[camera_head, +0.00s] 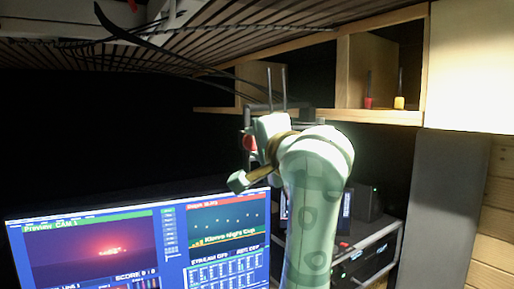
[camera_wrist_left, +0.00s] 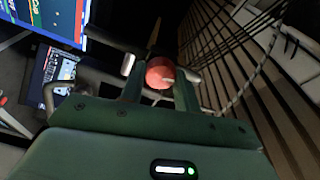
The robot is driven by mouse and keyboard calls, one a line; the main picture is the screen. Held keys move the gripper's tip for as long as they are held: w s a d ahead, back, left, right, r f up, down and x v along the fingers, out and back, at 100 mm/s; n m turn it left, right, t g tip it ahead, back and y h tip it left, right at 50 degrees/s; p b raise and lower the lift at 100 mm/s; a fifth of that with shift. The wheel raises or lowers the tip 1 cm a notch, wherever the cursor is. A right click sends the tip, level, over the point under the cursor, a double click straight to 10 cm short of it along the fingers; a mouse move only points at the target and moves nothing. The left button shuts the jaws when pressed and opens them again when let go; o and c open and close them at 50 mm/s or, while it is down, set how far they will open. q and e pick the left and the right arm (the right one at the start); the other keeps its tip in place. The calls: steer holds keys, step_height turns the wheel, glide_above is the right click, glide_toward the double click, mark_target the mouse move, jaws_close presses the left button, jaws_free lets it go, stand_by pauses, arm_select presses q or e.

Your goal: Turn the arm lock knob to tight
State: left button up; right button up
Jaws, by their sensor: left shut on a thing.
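The arm lock knob is round and red. It shows in the left wrist view (camera_wrist_left: 159,72) between the two fingers, and its left edge shows in the head view (camera_head: 248,142). A pale mark shows on its face; I cannot read its setting. My left gripper (camera_wrist_left: 158,77) is shut on the knob, one finger on each side. In the head view my left wrist and forearm cover most of the gripper and the knob's mount. My right gripper is in neither view.
A large monitor (camera_head: 140,245) stands below left. Black cables (camera_head: 150,45) hang from the slatted ceiling. A wooden shelf (camera_head: 375,117) holds a red and a yellow item at the right. A metal rack (camera_head: 375,240) with dark devices stands below right.

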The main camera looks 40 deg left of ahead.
arm_select(q)
steer(key=shift+m, duration=1.2)
steer(key=o, duration=1)
steer(key=shift+w, duration=0.1)
steer(key=shift+d+f, duration=0.1)
steer(key=shift+d, duration=0.05)
steer(key=b+v, duration=0.1)
steer(key=v, duration=1.5)
steer(key=shift+d+b, duration=0.1)
steer(key=shift+b, duration=0.25)
